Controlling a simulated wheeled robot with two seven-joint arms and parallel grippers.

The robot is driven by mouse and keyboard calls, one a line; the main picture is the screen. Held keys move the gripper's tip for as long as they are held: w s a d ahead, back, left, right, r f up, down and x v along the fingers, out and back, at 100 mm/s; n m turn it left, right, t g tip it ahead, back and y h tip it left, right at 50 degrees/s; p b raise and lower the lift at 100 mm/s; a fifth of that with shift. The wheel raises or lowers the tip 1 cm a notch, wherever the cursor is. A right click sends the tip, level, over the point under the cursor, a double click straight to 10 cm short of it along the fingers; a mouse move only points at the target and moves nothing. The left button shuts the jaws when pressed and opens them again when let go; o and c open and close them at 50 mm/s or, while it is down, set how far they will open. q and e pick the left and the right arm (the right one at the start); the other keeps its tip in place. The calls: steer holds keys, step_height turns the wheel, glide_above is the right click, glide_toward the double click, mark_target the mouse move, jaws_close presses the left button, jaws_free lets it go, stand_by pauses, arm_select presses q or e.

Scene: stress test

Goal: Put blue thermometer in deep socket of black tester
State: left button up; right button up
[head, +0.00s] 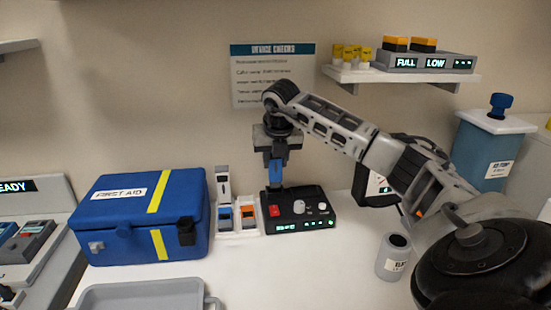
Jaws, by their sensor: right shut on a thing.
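The black tester (315,212) stands on the white table, with a red button, pale knobs and lit green displays on it. My right gripper (276,158) points down above the tester's back left part. It is shut on the blue thermometer (276,172), which hangs upright below the fingers. The thermometer's lower end is close to the tester's back left top; I cannot tell whether it is inside a socket or just in front of or above it. My left gripper is not in view.
A blue first aid box (132,225) and a white holder (238,228) with blue and orange devices stand left of the tester. A grey tray (145,295) lies in front. A grey cup (393,256) stands at right. A shelf (400,77) hangs above.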

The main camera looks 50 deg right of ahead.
steer(key=shift+f+b, duration=0.8)
steer(key=shift+f, duration=0.5)
steer(key=o, duration=1.1)
steer(key=shift+c, duration=0.2)
steer(key=v, duration=1.6)
steer(key=shift+w, duration=0.1)
